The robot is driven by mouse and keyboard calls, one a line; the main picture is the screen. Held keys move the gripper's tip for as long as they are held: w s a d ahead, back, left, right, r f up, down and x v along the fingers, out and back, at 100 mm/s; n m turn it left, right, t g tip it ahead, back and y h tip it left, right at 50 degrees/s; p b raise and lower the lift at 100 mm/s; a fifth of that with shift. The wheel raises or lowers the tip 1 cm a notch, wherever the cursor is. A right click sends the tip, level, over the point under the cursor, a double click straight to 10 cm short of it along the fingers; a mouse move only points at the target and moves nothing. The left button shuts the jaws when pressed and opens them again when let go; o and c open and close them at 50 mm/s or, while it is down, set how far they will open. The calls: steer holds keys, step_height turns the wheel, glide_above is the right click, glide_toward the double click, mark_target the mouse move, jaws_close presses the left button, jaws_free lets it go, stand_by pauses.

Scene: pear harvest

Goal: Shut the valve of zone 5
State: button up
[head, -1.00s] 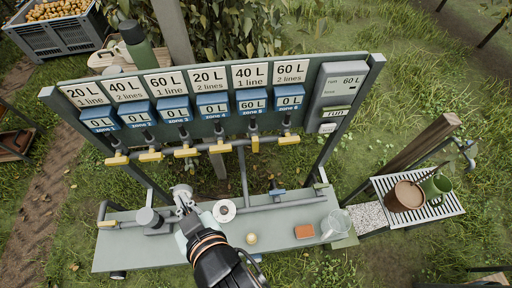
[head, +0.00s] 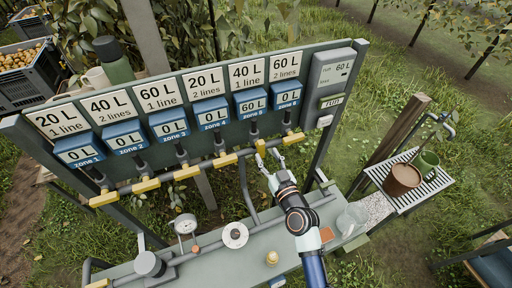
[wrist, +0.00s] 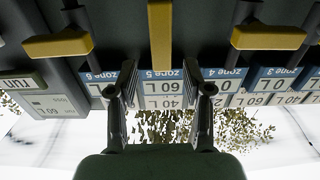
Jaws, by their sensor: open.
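My gripper (head: 271,159) is just in front of and below this handle, open and empty. In the wrist view, which is upside down, the zone 5 handle (wrist: 160,35) stands upright between the lines of the two open fingers (wrist: 167,85). Whether the fingers overlap it in depth I cannot tell.
The zone 6 handle (head: 293,138) and zone 4 handle (head: 225,160) flank it closely. Below is a bench (head: 205,262) with a gauge and a jug (head: 352,218).

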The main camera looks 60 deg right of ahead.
mark_target(262, 148)
steer(key=x, duration=0.5)
steer(key=shift+w+d+r, duration=0.1)
steer(key=shift+w+d, duration=0.1)
steer(key=shift+w, duration=0.1)
jaws_close()
